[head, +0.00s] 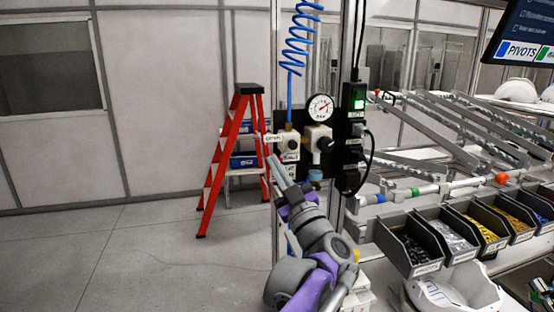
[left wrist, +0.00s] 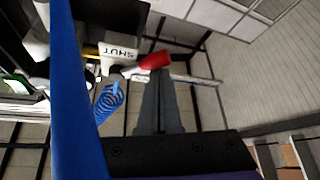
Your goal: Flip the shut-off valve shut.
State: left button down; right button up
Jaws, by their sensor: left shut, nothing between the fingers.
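The shut-off valve's red lever handle (left wrist: 156,60) shows in the left wrist view, sticking out sideways from a dark pivot (left wrist: 116,74). A white plate marked SHUT (left wrist: 120,52) sits just beside it, its text upside down in this view. In the head view the white valve block (head: 290,144) is on the panel below the blue hose, and the lever cannot be made out. My left gripper (head: 275,165) is shut and empty just below the block. Its fingertips (left wrist: 160,82) are right by the red handle; I cannot tell if they touch. My right gripper is out of view.
A pressure gauge (head: 320,107) and a regulator (head: 318,140) sit right of the valve. A blue coiled hose (head: 299,40) hangs above. A red stepladder (head: 222,155) stands behind, left. Parts bins (head: 413,268) line the right. The floor at left is clear.

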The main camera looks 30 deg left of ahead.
pick_arm(q)
jog(key=w+d+f, duration=0.2)
jog(key=shift+w+d, duration=0.15)
jog(key=shift+w, duration=0.2)
dwell(0.4)
jog(key=shift+d+f, duration=0.1)
dwell(0.5)
